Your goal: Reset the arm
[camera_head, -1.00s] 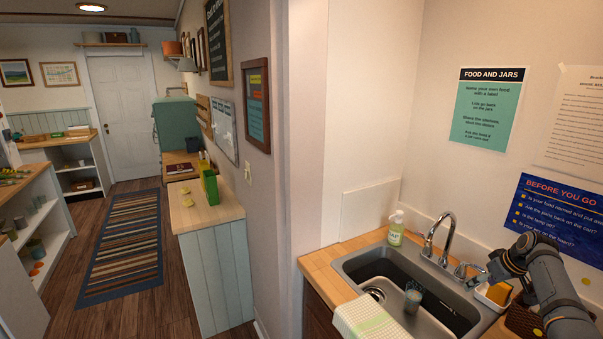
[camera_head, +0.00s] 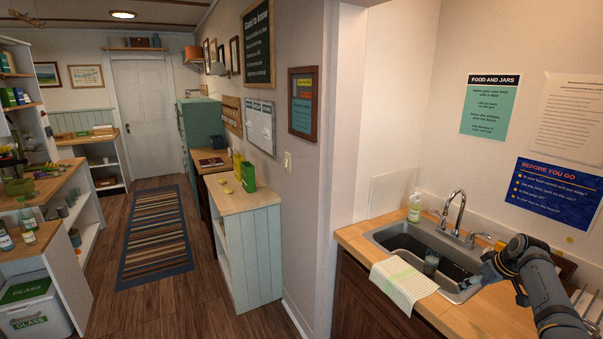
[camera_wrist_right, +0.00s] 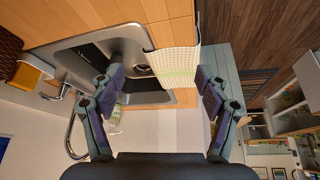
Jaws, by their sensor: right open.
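My right arm comes in at the right edge of the head view, with the right gripper (camera_head: 478,284) near the right end of the sink (camera_head: 385,236). In the right wrist view the right gripper (camera_wrist_right: 160,90) has its two fingers wide apart with nothing between them. The sink (camera_wrist_right: 75,48), the checked cloth (camera_wrist_right: 175,62) and the soap bottle (camera_wrist_right: 115,118) show beyond the fingers. My left gripper does not show.
The checked cloth (camera_head: 403,283) hangs over the wooden counter's (camera_head: 352,238) front edge. The soap bottle (camera_head: 415,208) and faucet (camera_head: 455,205) stand behind the sink. A light-blue cabinet (camera_head: 250,250) stands left of the wall corner. The striped rug (camera_head: 153,235) lies on open floor.

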